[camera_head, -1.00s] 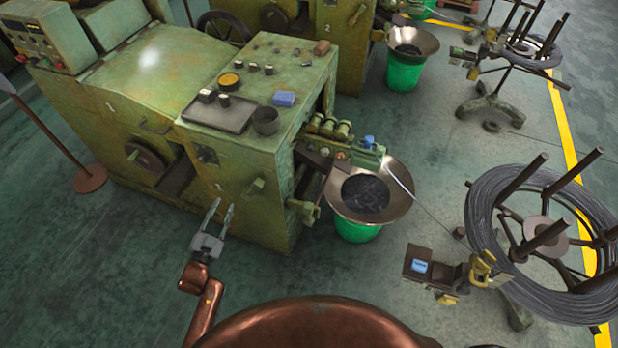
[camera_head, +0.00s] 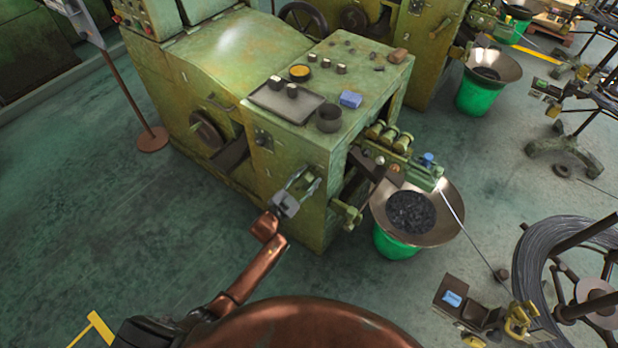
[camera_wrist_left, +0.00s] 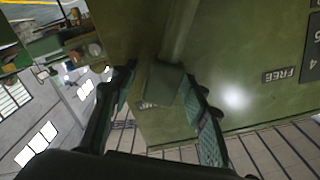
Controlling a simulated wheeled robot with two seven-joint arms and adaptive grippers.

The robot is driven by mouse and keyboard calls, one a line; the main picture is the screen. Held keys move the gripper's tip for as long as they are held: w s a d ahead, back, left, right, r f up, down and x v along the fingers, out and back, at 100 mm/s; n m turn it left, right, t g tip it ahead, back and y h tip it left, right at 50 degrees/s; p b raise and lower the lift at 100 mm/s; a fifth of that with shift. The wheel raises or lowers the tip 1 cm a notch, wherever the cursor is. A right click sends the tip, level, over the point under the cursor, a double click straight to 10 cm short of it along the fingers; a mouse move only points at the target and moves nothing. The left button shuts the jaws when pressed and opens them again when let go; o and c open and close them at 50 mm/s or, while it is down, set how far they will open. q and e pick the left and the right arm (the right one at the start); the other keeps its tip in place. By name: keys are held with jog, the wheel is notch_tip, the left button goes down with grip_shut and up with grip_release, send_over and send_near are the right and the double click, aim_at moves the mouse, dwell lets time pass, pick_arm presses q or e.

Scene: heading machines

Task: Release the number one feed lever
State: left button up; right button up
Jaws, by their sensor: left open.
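The number one machine (camera_head: 230,80) is the green, worn one in the middle of the head view. In the left wrist view, its feed lever (camera_wrist_left: 164,84) is a green bar with a blocky end, beside a panel marked with a FREE label (camera_wrist_left: 281,75) and numbers. My left gripper (camera_head: 306,181) is in front of the machine's lower front face. It is open, its two fingers on either side of the lever's end in the wrist view. I cannot tell whether they touch it. In the head view the gripper largely covers the lever. My right gripper is not in view.
A green bucket with a wide metal funnel (camera_head: 440,215) stands right of the machine. A wire coil stand (camera_head: 535,262) is at the lower right. A second green machine (camera_head: 425,60) is behind. A post with a round brown base (camera_head: 153,140) stands left.

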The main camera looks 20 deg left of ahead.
pick_arm(q)
grip_shut()
dwell(0.6)
